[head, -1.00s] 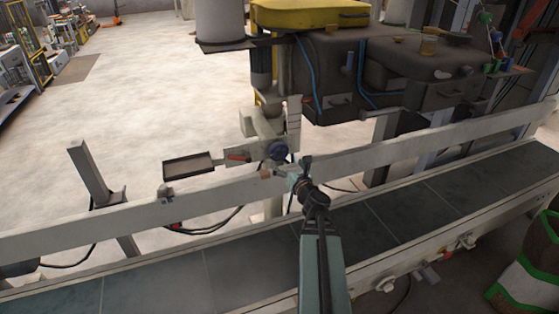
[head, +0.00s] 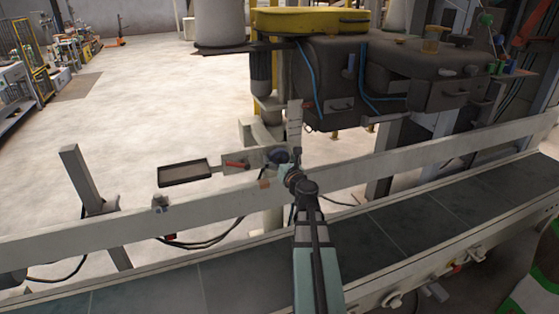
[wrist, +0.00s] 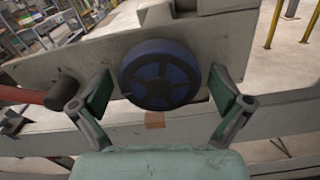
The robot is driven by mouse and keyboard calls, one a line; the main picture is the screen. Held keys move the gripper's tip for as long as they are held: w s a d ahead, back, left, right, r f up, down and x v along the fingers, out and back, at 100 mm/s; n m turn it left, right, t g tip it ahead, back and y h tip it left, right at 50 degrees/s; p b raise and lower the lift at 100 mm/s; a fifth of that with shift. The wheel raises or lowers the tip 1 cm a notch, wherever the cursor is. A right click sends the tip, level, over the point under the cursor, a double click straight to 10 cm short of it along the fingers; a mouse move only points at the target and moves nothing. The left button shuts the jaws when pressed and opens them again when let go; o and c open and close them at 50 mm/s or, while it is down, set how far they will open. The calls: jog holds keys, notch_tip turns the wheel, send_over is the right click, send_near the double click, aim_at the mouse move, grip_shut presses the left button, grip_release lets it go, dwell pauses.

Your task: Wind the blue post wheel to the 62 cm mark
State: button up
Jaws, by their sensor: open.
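The blue post wheel (wrist: 160,75) is a dark blue spoked handwheel on a grey plate of the post. In the wrist view it sits between the two green pads of my gripper (wrist: 164,100), which is open. A gap shows on both sides of the wheel, so neither finger touches it. In the head view the wheel (head: 279,155) is partly hidden by my gripper (head: 284,168), just in front of it. A pale upright scale strip (head: 295,124) stands above the wheel. Its marks are too small to read.
A red-handled lever (head: 237,164) is left of the wheel, and a shallow tray (head: 185,173) is farther left. A pale rail (head: 400,158) runs along the conveyor (head: 245,282). The dark machine housing (head: 390,75) hangs above right. A tan block (wrist: 154,119) lies below the wheel.

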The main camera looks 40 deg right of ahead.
jog(key=shift+w, duration=0.1)
jog(key=c, duration=1)
